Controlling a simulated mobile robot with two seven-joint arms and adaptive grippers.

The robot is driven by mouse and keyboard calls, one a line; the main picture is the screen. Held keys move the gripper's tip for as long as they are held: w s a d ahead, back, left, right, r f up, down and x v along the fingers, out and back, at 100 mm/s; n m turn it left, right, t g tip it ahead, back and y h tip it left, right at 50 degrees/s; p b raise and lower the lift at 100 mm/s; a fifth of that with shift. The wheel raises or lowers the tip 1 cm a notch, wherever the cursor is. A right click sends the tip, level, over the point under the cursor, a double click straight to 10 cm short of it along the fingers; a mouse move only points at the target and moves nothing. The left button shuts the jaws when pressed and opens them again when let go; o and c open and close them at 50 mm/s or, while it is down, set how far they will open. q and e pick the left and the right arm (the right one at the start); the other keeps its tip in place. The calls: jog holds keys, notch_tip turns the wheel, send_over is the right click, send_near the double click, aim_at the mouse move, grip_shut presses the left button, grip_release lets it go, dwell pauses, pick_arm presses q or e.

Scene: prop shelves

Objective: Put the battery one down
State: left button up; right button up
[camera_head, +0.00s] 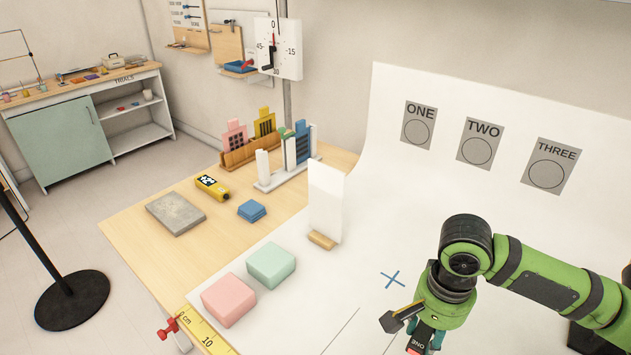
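My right arm comes in from the right, and its gripper (418,325) is low in the view near the bottom edge. A small dark and red battery (417,346) with an upside-down "ONE" label shows at the fingers, and the gripper appears shut on it. The battery's lower part is cut off by the frame edge, so I cannot tell its height over the white sheet. Grey cards marked ONE (419,125), TWO (481,143) and THREE (551,166), each with a circle, are on the white backdrop. My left gripper is not in view.
A blue cross (393,280) marks the white sheet (350,285) left of the gripper. Pink (228,300) and mint (271,265) blocks, an upright white panel (325,200), a grey slab (175,213) and a yellow device (212,187) stand farther left. The sheet around the cross is clear.

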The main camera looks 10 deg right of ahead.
jog(key=w+a+r+n, duration=0.2)
jog(key=a+r+n, duration=0.2)
jog(key=a+n, duration=0.2)
jog(key=n, duration=0.2)
jog(key=shift+w+r+n, duration=0.15)
jog(key=shift+r+n, duration=0.05)
jog(key=shift+n, duration=0.2)
jog(key=shift+a, duration=0.15)
